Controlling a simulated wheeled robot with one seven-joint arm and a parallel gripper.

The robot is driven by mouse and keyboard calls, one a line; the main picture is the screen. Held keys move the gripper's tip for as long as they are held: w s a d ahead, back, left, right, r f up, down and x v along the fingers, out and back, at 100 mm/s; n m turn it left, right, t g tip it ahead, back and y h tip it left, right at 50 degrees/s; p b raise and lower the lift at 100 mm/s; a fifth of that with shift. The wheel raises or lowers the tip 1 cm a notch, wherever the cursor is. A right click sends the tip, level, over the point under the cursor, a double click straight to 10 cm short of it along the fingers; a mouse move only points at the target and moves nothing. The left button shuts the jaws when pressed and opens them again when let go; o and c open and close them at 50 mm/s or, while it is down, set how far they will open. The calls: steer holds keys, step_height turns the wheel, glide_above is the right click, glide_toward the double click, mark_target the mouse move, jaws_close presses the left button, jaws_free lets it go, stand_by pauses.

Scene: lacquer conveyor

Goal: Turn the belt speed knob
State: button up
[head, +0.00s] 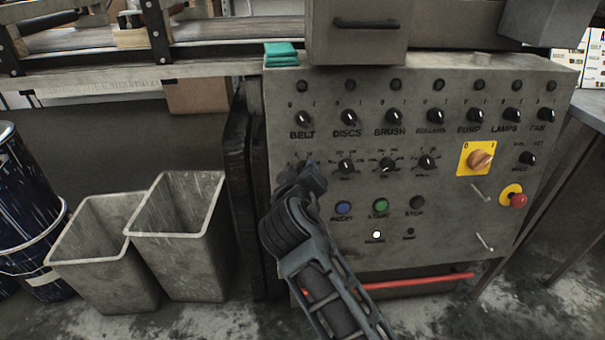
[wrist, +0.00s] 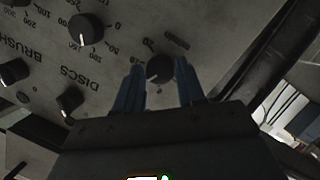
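The control panel (head: 450,250) has a row of small dials below its row of labelled switches. The leftmost dial, under the BELT label (head: 302,134), is mostly hidden by my gripper (head: 300,172) in the head view. In the wrist view, this dark round belt speed knob (wrist: 160,68) shows between the two blue fingertips of my gripper (wrist: 161,80). The fingers stand apart, one on each side of the knob. I cannot tell whether they touch it.
The discs dial (head: 346,167) is the neighbour on the right, also in the wrist view (wrist: 85,28). Blue (head: 343,207) and green (head: 380,205) buttons sit below. A red emergency button (head: 518,200) is at right. Grey bins (head: 165,250) stand at left.

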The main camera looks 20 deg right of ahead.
steer(key=o, duration=0.3)
steer(key=shift+r, duration=0.1)
steer(key=p+v, duration=0.1)
steer(key=v, duration=0.6)
steer(key=shift+s+a+p, duration=0.25)
steer(key=shift+s+p, duration=0.1)
